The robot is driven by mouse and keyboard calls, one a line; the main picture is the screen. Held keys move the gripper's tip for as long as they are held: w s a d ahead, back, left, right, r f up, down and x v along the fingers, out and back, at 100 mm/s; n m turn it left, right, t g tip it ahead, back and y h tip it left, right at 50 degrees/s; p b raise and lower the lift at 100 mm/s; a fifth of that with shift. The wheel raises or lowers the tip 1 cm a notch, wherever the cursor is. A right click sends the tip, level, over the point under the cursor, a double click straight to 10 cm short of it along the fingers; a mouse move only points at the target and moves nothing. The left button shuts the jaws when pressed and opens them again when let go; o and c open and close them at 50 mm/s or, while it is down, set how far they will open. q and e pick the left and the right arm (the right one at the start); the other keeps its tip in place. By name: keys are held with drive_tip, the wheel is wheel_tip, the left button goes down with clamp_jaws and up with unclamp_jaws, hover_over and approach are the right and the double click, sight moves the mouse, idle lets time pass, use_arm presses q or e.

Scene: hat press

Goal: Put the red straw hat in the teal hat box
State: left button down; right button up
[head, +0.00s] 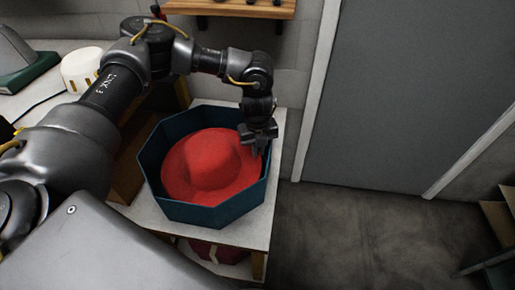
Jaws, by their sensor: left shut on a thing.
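The red straw hat (208,163) sits inside the teal hat box (226,212), crown up, with its brim within the box walls. The box is open and eight-sided, and stands on a white-topped table. My left gripper (258,150) points down at the box's back right edge. It is shut on the hat's brim, though its fingertips are small and dark here. Whether the hat rests on the box floor cannot be seen. My right gripper is not in view.
The white table top (262,222) has a narrow free strip right of the box. A white round object (82,70) stands on the counter at the left. A wooden shelf (230,8) hangs behind. A grey door (410,90) and open floor (345,225) lie to the right.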

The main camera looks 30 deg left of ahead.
use_arm(q)
drive_tip(key=shift+s+a+f, duration=0.15)
drive_tip(key=shift+s+f, duration=0.4)
drive_tip(key=shift+f, duration=0.2)
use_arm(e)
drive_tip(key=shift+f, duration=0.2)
use_arm(q)
drive_tip(key=c, duration=1.4)
unclamp_jaws()
drive_tip(key=shift+c, duration=0.2)
drive_tip(key=shift+r, duration=0.3)
wheel_tip(320, 180, up, 12)
drive_tip(key=p, duration=0.1)
drive_tip(key=shift+w+f, duration=0.15)
drive_tip(key=shift+w, duration=0.25)
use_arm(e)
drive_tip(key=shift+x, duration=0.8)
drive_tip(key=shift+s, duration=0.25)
